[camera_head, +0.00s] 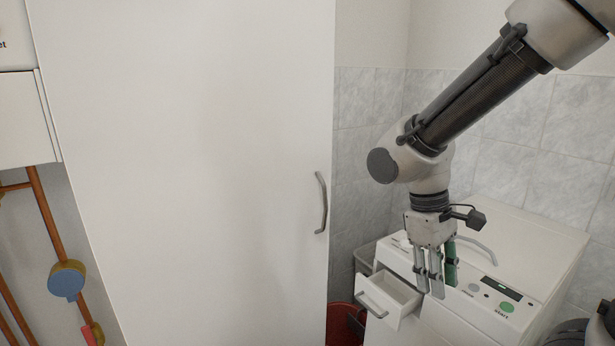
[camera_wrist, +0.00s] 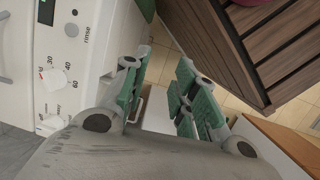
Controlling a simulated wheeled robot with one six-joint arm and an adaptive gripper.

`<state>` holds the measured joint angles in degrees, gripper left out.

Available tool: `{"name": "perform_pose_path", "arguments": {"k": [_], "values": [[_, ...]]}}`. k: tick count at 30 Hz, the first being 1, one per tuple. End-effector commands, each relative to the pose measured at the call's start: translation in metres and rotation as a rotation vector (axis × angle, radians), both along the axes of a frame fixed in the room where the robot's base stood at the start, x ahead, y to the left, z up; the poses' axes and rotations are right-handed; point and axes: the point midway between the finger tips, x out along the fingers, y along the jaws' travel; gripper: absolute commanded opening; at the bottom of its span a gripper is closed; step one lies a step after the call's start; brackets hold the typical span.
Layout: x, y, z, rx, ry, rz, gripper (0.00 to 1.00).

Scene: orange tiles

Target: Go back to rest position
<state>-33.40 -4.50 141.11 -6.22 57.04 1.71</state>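My gripper (camera_head: 434,290) hangs fingers-down in the head view, in front of the control panel of a white washing machine (camera_head: 535,240). In the wrist view my gripper (camera_wrist: 163,98) has its green-padded fingers spread apart, with nothing held between them. The washing machine's small white drawer (camera_head: 393,296) is pulled open, just left of my fingers in the head view. In the wrist view the machine's panel (camera_wrist: 72,60) with its knobs lies to the left, and a white part that looks like the drawer shows between and beyond the fingers.
A tall white cabinet door (camera_head: 200,160) with a grey handle (camera_head: 321,203) fills the middle. A red bin (camera_head: 343,325) stands low beside it. In the wrist view, a slatted wooden piece (camera_wrist: 265,45) is at upper right, above beige floor tiles (camera_wrist: 160,62).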

Motion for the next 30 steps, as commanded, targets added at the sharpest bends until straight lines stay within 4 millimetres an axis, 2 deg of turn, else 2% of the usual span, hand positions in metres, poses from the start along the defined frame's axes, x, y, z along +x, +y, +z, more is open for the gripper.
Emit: {"name": "perform_pose_path", "arguments": {"k": [1, 7, 15, 18, 21, 30], "values": [[-0.003, -0.012, 0.013, 0.051, -0.047, -0.054, 0.28], [-0.021, -0.056, 0.057, 0.210, -0.247, -0.287, 0.28], [-0.047, -0.112, 0.107, 0.280, -0.519, -0.520, 0.28], [-0.053, -0.124, 0.115, 0.279, -0.566, -0.570, 0.28], [-0.054, -0.128, 0.115, 0.272, -0.568, -0.591, 0.28], [-0.054, -0.128, 0.115, 0.272, -0.567, -0.591, 0.28]]}}
